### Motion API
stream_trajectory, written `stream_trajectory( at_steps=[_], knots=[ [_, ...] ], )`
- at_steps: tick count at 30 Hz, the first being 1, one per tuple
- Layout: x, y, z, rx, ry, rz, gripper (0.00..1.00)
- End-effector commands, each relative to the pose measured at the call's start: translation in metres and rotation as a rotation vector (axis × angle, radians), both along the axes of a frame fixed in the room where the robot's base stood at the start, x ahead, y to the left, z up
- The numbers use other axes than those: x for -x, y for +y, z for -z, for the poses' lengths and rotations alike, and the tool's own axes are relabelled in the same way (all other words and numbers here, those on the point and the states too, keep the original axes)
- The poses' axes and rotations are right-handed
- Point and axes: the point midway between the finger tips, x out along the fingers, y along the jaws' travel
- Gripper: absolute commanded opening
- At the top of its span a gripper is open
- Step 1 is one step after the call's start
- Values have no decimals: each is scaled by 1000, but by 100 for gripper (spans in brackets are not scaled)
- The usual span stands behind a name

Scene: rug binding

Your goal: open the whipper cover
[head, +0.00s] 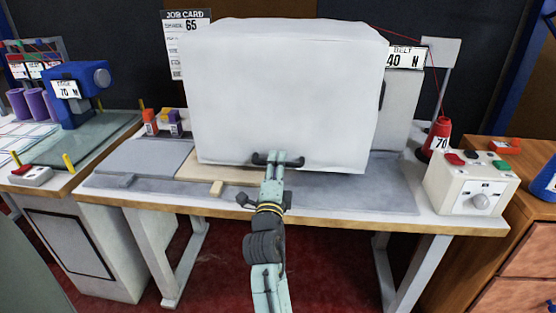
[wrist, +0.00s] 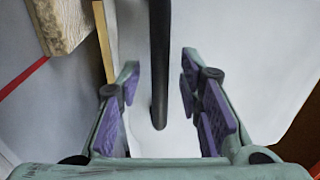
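The large white box-shaped cover (head: 280,90) stands closed over the machine at the back of the worktable. A dark bar handle (head: 259,159) runs along its lower front edge. My gripper (head: 278,162) is right at this handle, in front of the cover. In the wrist view the handle (wrist: 160,50) passes between the two purple-padded fingers of my gripper (wrist: 160,80), with a gap showing on both sides. The fingers are open and not closed on it. Whatever is under the cover is hidden.
A control box (head: 472,183) with buttons and a knob stands at the table's right end, near a red thread cone (head: 439,137). A grey plate (head: 143,157) lies left of the cover. A small wooden block (head: 217,188) is at the front edge. A blue machine (head: 75,95) stands far left.

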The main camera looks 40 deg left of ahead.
Motion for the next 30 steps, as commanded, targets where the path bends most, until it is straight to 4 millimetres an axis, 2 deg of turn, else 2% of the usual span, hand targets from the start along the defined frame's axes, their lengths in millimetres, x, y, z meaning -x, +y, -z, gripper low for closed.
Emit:
stream_trajectory(
  at_steps=[4,12,26,30],
  knots=[
    [-7,4,-1,0,1,1,33],
    [-8,4,-1,1,1,0,32],
    [-7,4,-1,1,1,0,2],
    [-7,4,-1,1,0,0,0]
  ],
)
